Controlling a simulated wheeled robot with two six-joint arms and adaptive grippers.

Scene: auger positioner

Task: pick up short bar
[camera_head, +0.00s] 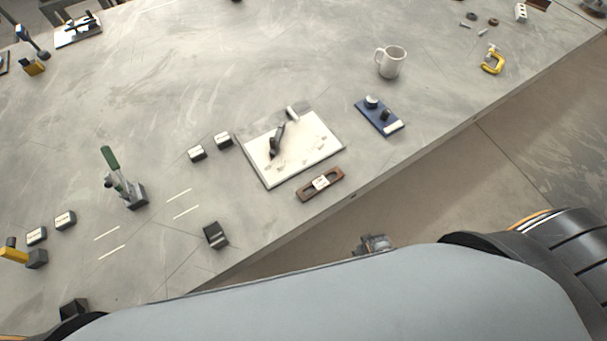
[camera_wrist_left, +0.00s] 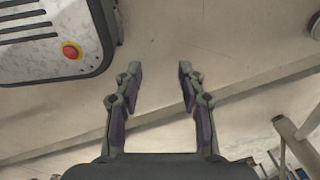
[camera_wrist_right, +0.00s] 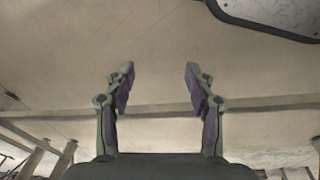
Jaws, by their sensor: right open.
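I cannot tell for sure which thing is the short bar. A short brown bar-shaped piece (camera_head: 320,184) with a white label lies near the table's front edge in the head view. A white board (camera_head: 328,150) beside it carries a dark handled tool (camera_head: 276,139) and small marks or parts too small to make out. My left gripper (camera_wrist_left: 160,70) is open and empty, over the floor, in the left wrist view. My right gripper (camera_wrist_right: 160,75) is open and empty, also over the floor, in the right wrist view. Neither touches anything.
A blue plate with parts (camera_head: 379,117) and a white mug (camera_head: 391,62) stand right of the board. A green-handled clamp (camera_head: 112,165), a black block (camera_head: 216,235) and small labelled blocks (camera_head: 197,153) stand left. A yellow clamp (camera_head: 492,61) lies far right. The table's middle back is clear.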

